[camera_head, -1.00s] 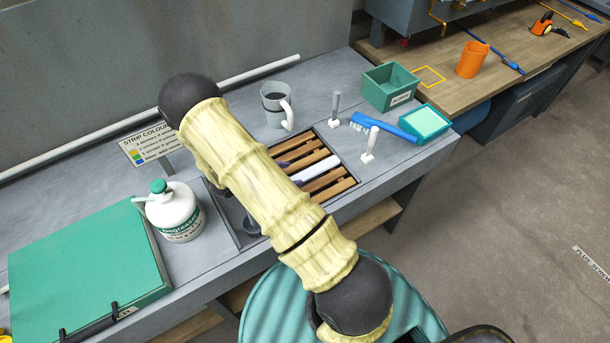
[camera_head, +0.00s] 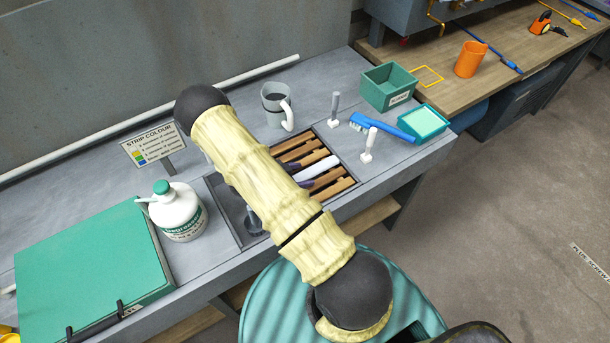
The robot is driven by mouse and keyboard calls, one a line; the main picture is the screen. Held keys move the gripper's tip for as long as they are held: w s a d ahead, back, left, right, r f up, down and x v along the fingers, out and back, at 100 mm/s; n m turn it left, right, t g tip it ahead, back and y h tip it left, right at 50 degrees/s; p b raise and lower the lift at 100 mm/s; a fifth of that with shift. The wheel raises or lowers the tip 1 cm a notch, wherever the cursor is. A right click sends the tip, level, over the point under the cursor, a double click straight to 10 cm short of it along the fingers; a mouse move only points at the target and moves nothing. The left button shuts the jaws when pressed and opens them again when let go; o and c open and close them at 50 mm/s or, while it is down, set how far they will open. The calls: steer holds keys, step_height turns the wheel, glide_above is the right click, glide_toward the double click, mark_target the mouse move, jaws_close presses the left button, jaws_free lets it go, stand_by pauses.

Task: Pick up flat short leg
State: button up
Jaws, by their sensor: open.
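A pale, short bar (camera_head: 318,167), which looks like the flat short leg, lies on the brown wooden slats set into the grey bench. Its left end is hidden behind my arm. Two dark purple tips, which look like the fingers of my gripper (camera_head: 298,175), show beside the arm's edge. They are apart, one on each side of the bar's left end. The rest of the gripper is hidden behind my pale arm. I cannot tell whether the fingers touch the bar or how high they are.
Two small posts on white bases (camera_head: 335,108) (camera_head: 369,143) stand right of the slats. A grey mug (camera_head: 273,106) stands behind, and a blue brush (camera_head: 382,127), green bin (camera_head: 389,88) and green tray (camera_head: 424,122) to the right. A white jug (camera_head: 180,213) and sign (camera_head: 153,143) stand left.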

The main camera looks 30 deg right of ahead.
mark_target(300, 176)
steer(key=c, duration=1.2)
steer(key=shift+o, duration=0.2)
steer(key=shift+r, duration=0.15)
steer(key=shift+r, duration=0.55)
step_height(300, 176, up, 9)
steer(key=b, duration=0.2)
steer(key=shift+f, duration=0.15)
